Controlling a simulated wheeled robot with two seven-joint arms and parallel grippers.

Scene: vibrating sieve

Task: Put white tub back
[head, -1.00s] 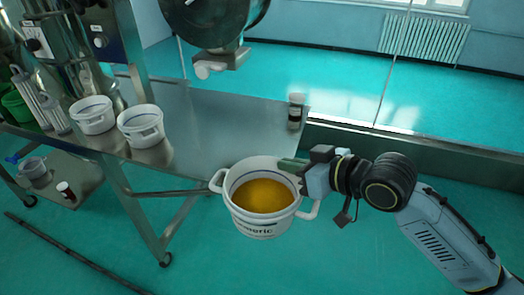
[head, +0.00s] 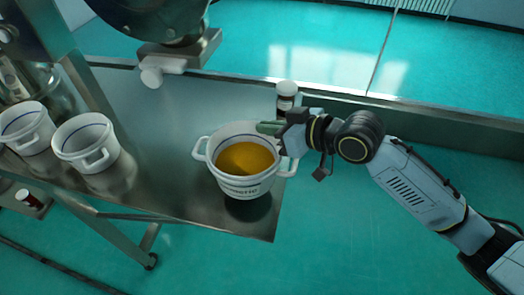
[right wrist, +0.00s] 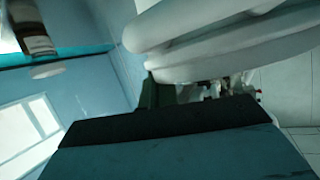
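The white tub (head: 240,187) holds yellow-orange powder and has a dark line inside its rim and lettering on its front. It is upright over the right end of the steel table (head: 165,180), with a dark shadow or reflection below it; it looks slightly above the top. My right gripper (head: 275,130) is shut on the tub at its right side; whether on rim or handle is partly hidden. In the right wrist view the tub's white rim (right wrist: 225,45) fills the upper right, against the finger. My left gripper is not in view.
Two empty white tubs (head: 87,145) (head: 27,130) stand at the table's left. A brown bottle with a white cap (head: 286,97) stands just behind the held tub. The sieve machine (head: 160,25) overhangs the back. The table middle is clear.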

